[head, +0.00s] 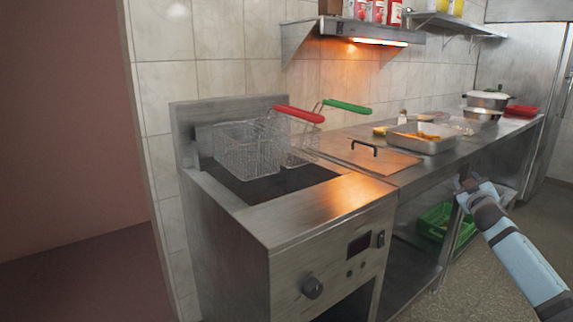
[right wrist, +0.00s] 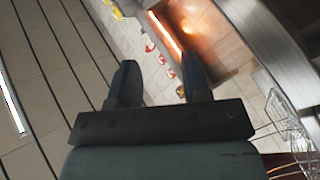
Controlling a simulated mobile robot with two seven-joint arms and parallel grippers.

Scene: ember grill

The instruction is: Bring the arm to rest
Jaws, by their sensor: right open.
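My right arm comes in from the lower right of the head view. Its gripper (head: 466,183) is in front of the steel counter's edge, apart from the things on the counter. In the right wrist view the two fingers of this gripper (right wrist: 160,82) stand apart with nothing between them. That view looks up past the fingers to the lit shelf and the ceiling. My left gripper is not in view.
A steel fryer (head: 330,210) holds wire baskets with a red handle (head: 299,114) and a green handle (head: 347,106). The counter bears a metal tray (head: 428,145) and a lidded pot (head: 487,99). A green crate (head: 440,224) sits below. The floor at right is clear.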

